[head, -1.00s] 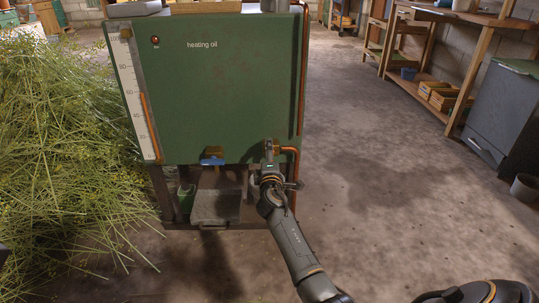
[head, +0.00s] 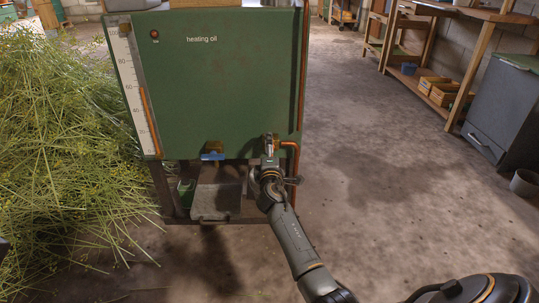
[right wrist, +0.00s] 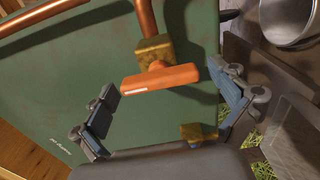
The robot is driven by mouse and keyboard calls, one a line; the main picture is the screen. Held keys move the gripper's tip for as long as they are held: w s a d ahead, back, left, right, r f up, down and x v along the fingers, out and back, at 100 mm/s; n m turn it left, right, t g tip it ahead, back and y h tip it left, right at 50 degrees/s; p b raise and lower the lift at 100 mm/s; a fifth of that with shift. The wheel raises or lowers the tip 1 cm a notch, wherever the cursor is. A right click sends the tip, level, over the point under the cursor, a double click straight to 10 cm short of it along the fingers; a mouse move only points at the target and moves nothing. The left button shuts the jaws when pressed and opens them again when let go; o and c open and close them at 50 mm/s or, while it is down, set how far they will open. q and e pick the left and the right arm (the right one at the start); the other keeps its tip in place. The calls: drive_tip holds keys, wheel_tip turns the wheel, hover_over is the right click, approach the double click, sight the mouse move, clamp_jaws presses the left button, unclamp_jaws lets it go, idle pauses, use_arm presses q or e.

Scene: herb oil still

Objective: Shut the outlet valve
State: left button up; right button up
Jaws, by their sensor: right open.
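The green tank (head: 225,85) marked "heating oil" stands ahead in the head view. At its lower right, a copper pipe (head: 296,160) leads to a valve mostly hidden by my right gripper (head: 269,150). In the right wrist view, this valve has a brass body (right wrist: 154,50) and an orange handle (right wrist: 160,78), lying crosswise to the pipe above it. My right gripper (right wrist: 162,80) is open, one finger on each side of the handle, with visible gaps. A second valve with a blue handle (head: 212,156) sits left of it under the tank. My left gripper is out of view.
A grey tray (head: 216,200) is on the stand below the tank. A heap of green herbs (head: 60,150) lies left. A wooden workbench (head: 480,20), a grey cabinet (head: 503,110) and a bucket (head: 524,183) are right. The floor between is clear.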

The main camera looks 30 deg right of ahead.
drive_tip(key=v, duration=1.2)
